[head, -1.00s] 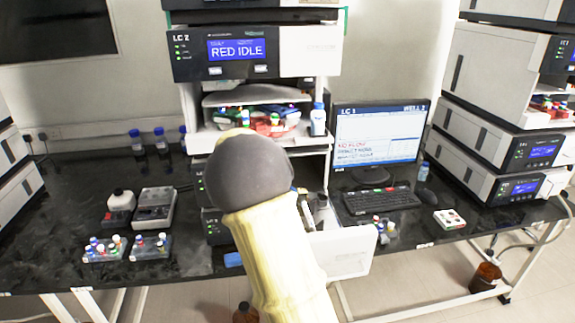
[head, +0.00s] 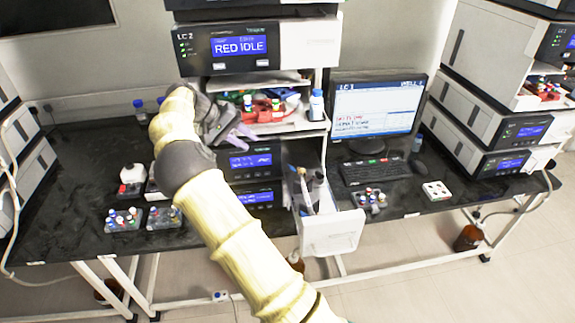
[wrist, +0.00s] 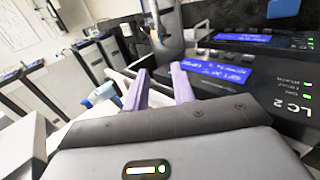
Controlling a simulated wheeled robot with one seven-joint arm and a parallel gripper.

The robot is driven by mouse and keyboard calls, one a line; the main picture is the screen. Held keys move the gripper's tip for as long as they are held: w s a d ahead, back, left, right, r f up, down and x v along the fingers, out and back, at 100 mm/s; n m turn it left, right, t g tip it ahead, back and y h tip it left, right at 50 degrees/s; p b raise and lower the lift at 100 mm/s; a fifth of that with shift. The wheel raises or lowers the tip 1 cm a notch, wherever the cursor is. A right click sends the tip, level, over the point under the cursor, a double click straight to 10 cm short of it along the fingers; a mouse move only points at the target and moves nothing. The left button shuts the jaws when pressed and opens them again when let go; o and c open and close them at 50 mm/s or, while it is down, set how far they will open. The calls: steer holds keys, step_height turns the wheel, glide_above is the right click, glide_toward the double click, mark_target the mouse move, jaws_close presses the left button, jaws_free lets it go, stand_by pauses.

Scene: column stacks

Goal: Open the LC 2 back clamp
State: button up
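The LC 2 stack (head: 307,45) stands in the middle of the head view, its top display reading RED IDLE. Below, a white-fronted compartment (head: 330,232) stands pulled out, with upright cylindrical parts (head: 305,187) inside. I cannot make out which part is the back clamp. My gripper (head: 243,133) is left of and above this compartment, in front of the bottle shelf. Its two purple fingers are apart and nothing shows between them. In the wrist view, my gripper (wrist: 160,70) points past the LC 2 front (wrist: 270,90), and a grey cylinder (wrist: 163,28) shows beyond the fingertips.
A monitor (head: 375,110) and keyboard (head: 378,170) stand right of the stack. Vial racks (head: 123,220) sit on the bench at left. A bottle with a blue cap (head: 317,105) stands on the shelf edge near my gripper. Another instrument stack (head: 470,115) is at right.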

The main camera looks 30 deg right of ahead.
mark_target(297, 173)
steer(key=p+x, duration=0.4)
steer(key=x, duration=1.3)
steer(key=shift+s+d, duration=0.15)
steer(key=shift+d, duration=0.05)
steer(key=shift+c, duration=0.3)
jaws_close()
